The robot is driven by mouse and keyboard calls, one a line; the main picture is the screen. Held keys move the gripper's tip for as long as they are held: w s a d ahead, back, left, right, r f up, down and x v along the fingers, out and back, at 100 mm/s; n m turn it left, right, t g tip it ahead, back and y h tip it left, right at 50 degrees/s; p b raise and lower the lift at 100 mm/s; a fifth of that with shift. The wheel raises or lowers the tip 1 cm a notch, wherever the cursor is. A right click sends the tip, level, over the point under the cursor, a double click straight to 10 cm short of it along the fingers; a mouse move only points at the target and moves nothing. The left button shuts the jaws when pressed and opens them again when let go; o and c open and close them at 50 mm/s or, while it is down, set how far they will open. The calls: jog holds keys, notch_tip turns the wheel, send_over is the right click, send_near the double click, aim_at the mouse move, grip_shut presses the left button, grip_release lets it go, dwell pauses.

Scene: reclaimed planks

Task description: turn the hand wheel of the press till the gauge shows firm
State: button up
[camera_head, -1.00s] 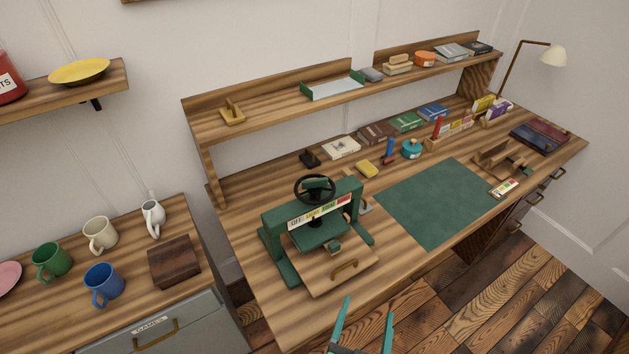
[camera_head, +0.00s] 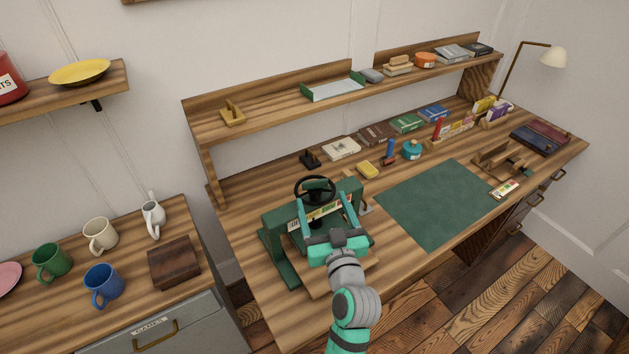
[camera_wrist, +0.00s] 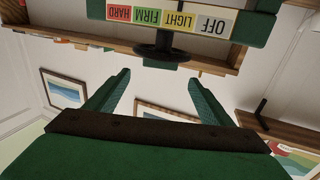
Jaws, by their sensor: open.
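The green press (camera_head: 279,256) stands on the desk's left end, with its black hand wheel (camera_head: 297,193) on top. Its gauge strip (camera_head: 298,223) is partly hidden by my gripper. In the wrist view the strip (camera_wrist: 171,19) shows upside down, reading OFF, LIGHT, FIRM and HARD; I cannot make out a pointer. A black screw (camera_wrist: 167,40) shows there below the strip. My teal gripper (camera_head: 323,206) is open at the press front, its fingers apart and rising towards the wheel. In the wrist view, the fingers (camera_wrist: 160,76) have nothing between them. Contact with the wheel cannot be told.
A green mat (camera_head: 435,205) lies right of the press. A yellow block (camera_head: 368,170) and a black stamp-like item (camera_head: 310,159) lie behind it. The shelf (camera_head: 270,112) runs along the back. A lower cabinet with mugs (camera_head: 103,285) stands to the left.

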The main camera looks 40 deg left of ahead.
aim_at(315, 183)
jog(key=x, duration=0.9)
jog(key=c, duration=1)
